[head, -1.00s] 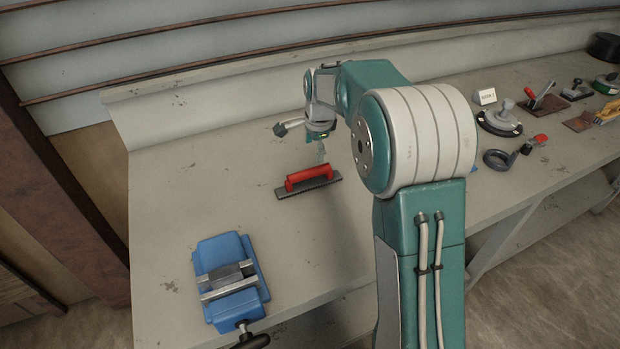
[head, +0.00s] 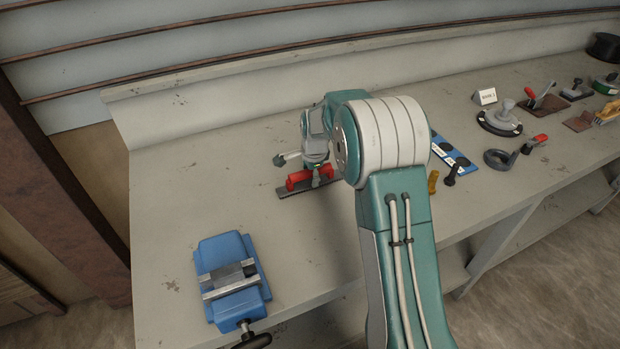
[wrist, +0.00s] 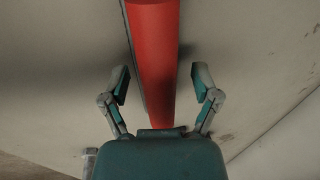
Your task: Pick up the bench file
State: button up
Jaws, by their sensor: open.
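The bench file has a red handle (head: 298,181) on a flat dark base (head: 285,192) and lies on the workbench. My gripper (head: 316,176) is over it in the head view and hides part of the handle. In the wrist view the red handle (wrist: 155,60) runs down the middle of the picture, between the two fingers of my gripper (wrist: 161,88). The fingers stand open, one on each side, with a gap to the handle on both sides. The handle's near end is hidden behind the gripper body.
A blue vise (head: 232,282) stands at the front left of the workbench (head: 180,190). To the right lie a blue strip with round marks (head: 452,155), a yellow-handled tool (head: 433,182), a grey ring (head: 499,158) and several other tools. The bench left of the file is clear.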

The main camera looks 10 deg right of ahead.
jog(key=shift+r, duration=0.1)
grip_shut()
jog(key=shift+r, duration=0.4)
notch_tip(320, 180, up, 3)
jog(key=shift+s+a, duration=0.1)
jog(key=shift+a, duration=0.05)
jog(key=s+a+r, duration=0.8)
jog(key=s+r, duration=0.1)
jog(key=s, duration=0.2)
jog(key=shift+r, duration=0.1)
